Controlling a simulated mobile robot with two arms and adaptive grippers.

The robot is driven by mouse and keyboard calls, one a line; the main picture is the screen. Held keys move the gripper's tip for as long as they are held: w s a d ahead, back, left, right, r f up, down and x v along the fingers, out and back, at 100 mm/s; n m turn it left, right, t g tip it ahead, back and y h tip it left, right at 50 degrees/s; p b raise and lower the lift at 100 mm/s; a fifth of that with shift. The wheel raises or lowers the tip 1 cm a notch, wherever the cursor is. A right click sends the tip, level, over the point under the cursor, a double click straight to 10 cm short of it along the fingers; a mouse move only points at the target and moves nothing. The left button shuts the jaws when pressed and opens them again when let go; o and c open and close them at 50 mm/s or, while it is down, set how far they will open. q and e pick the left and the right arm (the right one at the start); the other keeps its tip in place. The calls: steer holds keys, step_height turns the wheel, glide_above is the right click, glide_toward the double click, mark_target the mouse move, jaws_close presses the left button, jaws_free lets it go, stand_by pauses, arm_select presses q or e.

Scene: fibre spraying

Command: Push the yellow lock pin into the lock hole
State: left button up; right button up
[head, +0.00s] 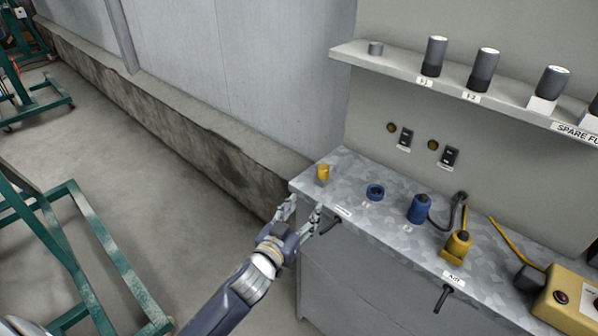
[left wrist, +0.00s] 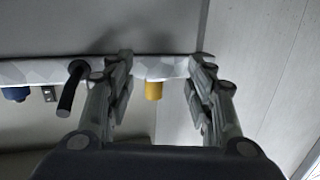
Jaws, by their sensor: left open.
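A small yellow cylinder (head: 323,173), which looks like the lock pin, stands upright near the left corner of the grey metal bench. My left gripper (head: 300,209) is open and empty at the bench's front left edge, in front of the yellow cylinder and apart from it. In the left wrist view the yellow cylinder (left wrist: 153,90) shows in the gap between the two spread fingers (left wrist: 164,62), beyond the bench edge. I cannot make out a lock hole in either view. My right gripper is not in view.
A black handle (head: 331,227) sticks out of the bench front close to my left gripper; another (head: 442,298) is further right. Green frames (head: 95,240) stand left.

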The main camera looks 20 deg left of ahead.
arm_select(q)
steer(key=t, duration=0.1)
glide_toward(320, 173)
steer(key=w, duration=0.3)
steer(key=w+f, duration=0.1)
steer(key=w, duration=0.1)
steer(key=shift+w+d, duration=0.2)
steer(key=shift+w, duration=0.1)
steer(key=shift+w+d+r, duration=0.1)
steer(key=shift+w, duration=0.35)
steer(key=w, duration=0.1)
steer(key=w+p, duration=0.1)
steer(key=w, duration=0.2)
steer(key=shift+d+r, duration=0.15)
steer(key=shift+r, duration=0.2)
steer(key=shift+w+d, duration=0.1)
steer(key=shift+w, duration=0.35)
steer(key=shift+c, duration=0.9)
jaws_close()
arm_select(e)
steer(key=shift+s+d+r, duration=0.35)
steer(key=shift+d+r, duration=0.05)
